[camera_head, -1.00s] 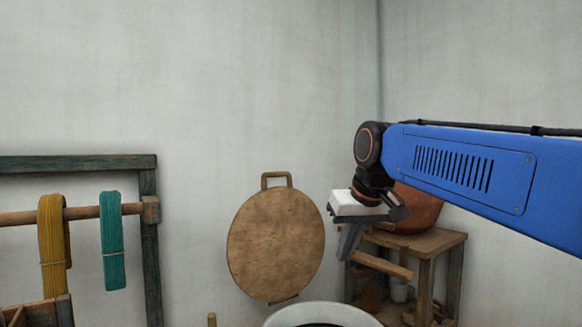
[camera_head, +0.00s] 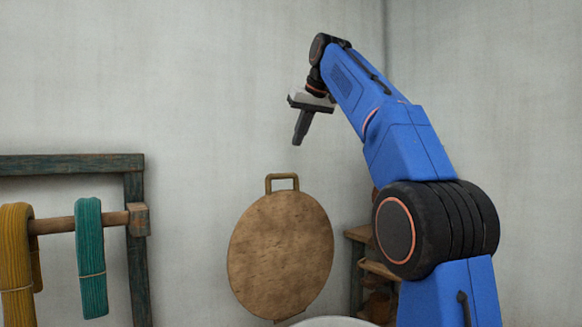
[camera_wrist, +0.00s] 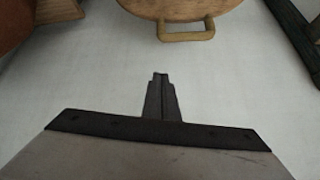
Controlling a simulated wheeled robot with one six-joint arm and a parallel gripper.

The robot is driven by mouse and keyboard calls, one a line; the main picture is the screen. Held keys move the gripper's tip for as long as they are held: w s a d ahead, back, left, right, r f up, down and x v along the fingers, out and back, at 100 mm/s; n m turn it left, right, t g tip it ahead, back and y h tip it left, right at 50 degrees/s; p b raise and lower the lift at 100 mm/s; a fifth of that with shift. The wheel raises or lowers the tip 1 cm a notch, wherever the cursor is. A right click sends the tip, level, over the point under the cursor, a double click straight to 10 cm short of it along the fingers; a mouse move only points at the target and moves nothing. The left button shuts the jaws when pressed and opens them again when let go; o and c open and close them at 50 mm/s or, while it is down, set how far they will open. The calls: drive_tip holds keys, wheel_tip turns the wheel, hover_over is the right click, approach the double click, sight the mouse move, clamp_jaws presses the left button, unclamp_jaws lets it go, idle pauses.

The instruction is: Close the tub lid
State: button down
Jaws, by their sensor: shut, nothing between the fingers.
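The tub lid (camera_head: 281,255) is a round brown wooden disc with a handle (camera_head: 282,178) at its top. It stands raised, close to upright, in front of the wall. The pale rim of the tub (camera_head: 335,322) just shows at the bottom edge of the head view; the rest of the tub is out of frame. My gripper (camera_head: 298,141) is shut and empty, pointing down, above and a little right of the handle, apart from it. In the wrist view the shut fingers (camera_wrist: 160,78) show below the lid's handle (camera_wrist: 186,33), with a gap between.
A dark wooden frame (camera_head: 137,255) at left carries a bar with yellow yarn (camera_head: 16,262) and teal yarn (camera_head: 91,258). A wooden stand (camera_head: 357,262) is partly hidden behind my arm at right.

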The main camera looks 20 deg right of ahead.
drive_tip(key=shift+w+a+f, duration=0.15)
drive_tip(key=shift+w+f, duration=0.25)
drive_tip(key=shift+f, duration=1.1)
drive_tip(key=shift+w+a+f, duration=0.15)
drive_tip(key=shift+w+f, duration=0.25)
drive_tip(key=shift+f, duration=1.1)
drive_tip(key=shift+w+a+f, duration=0.15)
drive_tip(key=shift+w+f, duration=0.25)
drive_tip(key=shift+f, duration=1.1)
